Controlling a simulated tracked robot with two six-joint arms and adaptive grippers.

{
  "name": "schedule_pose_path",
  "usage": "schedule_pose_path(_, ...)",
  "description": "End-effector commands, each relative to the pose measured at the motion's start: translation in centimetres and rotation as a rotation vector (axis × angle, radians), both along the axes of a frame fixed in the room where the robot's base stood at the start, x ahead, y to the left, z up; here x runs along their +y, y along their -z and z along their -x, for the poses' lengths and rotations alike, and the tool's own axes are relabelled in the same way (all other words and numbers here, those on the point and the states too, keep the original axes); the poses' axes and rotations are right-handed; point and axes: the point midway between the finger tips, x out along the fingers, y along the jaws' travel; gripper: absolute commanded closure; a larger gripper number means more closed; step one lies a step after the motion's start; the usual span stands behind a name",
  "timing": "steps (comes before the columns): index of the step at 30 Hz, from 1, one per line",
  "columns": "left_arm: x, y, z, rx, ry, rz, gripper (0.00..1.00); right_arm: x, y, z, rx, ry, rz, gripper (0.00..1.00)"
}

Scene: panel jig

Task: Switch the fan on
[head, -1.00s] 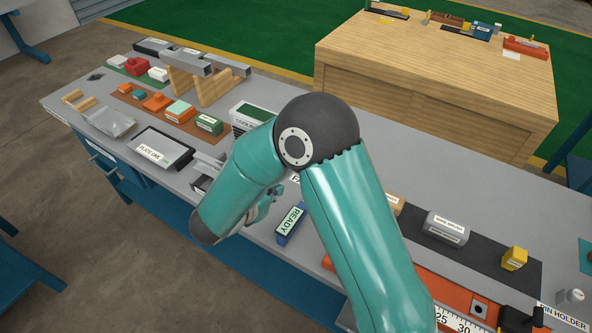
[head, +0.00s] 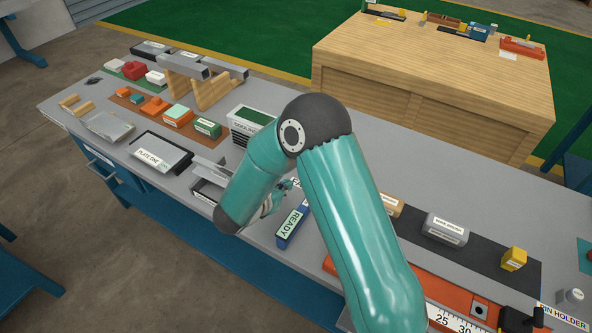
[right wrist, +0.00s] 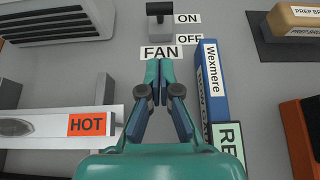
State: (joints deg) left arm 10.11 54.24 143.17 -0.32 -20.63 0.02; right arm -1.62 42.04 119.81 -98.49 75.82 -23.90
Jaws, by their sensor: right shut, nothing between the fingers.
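The fan switch (right wrist: 160,12) shows at the top of the right wrist view, a dark lever on a grey base. The ON label (right wrist: 187,18) and the OFF label (right wrist: 189,40) are to its right, ON farther up. The lever's dark end is level with ON in the picture; I cannot tell its setting for sure. The FAN label (right wrist: 158,52) lies just below the base. My right gripper (right wrist: 153,66) is shut and empty, its tips just short of the FAN label, apart from the lever. In the head view my right gripper (head: 277,198) is partly behind my arm, which hides the switch.
An open tray with a HOT label (right wrist: 87,124) lies left. A vented COOLANT-like box (head: 250,122) is behind it. A dark mat (head: 490,262) lies farther right.

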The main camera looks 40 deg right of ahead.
Motion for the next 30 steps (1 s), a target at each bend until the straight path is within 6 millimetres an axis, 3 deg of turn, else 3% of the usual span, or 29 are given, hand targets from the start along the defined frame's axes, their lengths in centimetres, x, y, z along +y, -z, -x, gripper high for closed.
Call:
schedule_pose_path(5, 0.0, -1.0, 0.0, 0.000, 0.000, 0.000, 0.60, -3.1, 1.7, -0.7, 0.002, 0.006, 0.000, 1.00)
schedule_pose_path(12, 0.0, -2.4, 0.0, 0.000, 0.000, 0.000, 0.60, -5.9, 0.6, -1.6, -0.001, 0.003, -0.001, 1.00)
schedule_pose_path(24, 0.0, -2.5, 0.0, 0.000, 0.000, 0.000, 0.60, -6.5, 0.7, -1.8, -0.001, 0.001, -0.001, 1.00)
schedule_pose_path(25, -0.1, -2.5, 0.0, 0.000, 0.003, 0.000, 0.60, -5.4, 0.7, -2.0, 0.000, -0.005, -0.001, 1.00)
schedule_pose_path(30, 0.0, -2.5, 0.0, 0.000, 0.000, 0.000, 0.60, -6.6, 0.5, -1.7, 0.001, 0.005, -0.009, 1.00)
